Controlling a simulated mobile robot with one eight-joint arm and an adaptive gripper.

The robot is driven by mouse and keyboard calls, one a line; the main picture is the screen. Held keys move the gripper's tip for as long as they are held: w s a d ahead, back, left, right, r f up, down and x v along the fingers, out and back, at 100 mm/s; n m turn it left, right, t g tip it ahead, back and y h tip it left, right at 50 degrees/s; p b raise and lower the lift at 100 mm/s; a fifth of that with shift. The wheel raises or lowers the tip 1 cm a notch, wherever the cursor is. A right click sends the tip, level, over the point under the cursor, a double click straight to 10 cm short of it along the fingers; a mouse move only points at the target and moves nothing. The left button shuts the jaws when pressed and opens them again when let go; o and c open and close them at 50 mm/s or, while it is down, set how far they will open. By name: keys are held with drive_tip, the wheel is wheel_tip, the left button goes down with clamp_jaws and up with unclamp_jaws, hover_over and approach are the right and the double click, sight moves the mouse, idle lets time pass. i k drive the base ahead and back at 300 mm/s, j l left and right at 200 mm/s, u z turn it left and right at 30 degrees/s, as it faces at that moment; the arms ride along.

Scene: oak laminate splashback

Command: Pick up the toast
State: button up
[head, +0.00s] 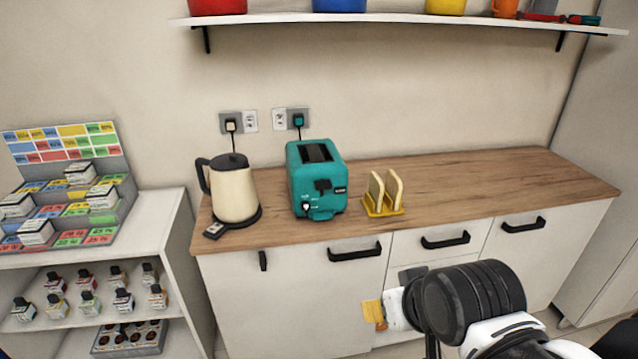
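Two slices of toast stand upright in a small yellow rack on the wooden counter, right of the teal toaster. The left slice (376,190) and the right slice (394,188) have a gap between them. The yellow rack (383,211) shows at their base. My gripper (374,311) is low in the picture, in front of the cabinet fronts, below the rack and apart from it. A yellow-orange part shows at its end; I cannot tell whether it is open or shut. Nothing of it touches the toast.
The teal toaster (318,180) and a cream kettle (233,190) stand left of the rack. The counter (490,185) is clear to the right. A shelf (400,18) with colourful pots hangs above. A white display unit (160,235) stands at left.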

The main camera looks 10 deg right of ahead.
sight(393, 186)
drive_tip(key=i+z, duration=0.75)
drive_tip(key=i+j+z, duration=0.4)
drive_tip(key=i+l, duration=0.05)
drive_tip(key=l, duration=0.05)
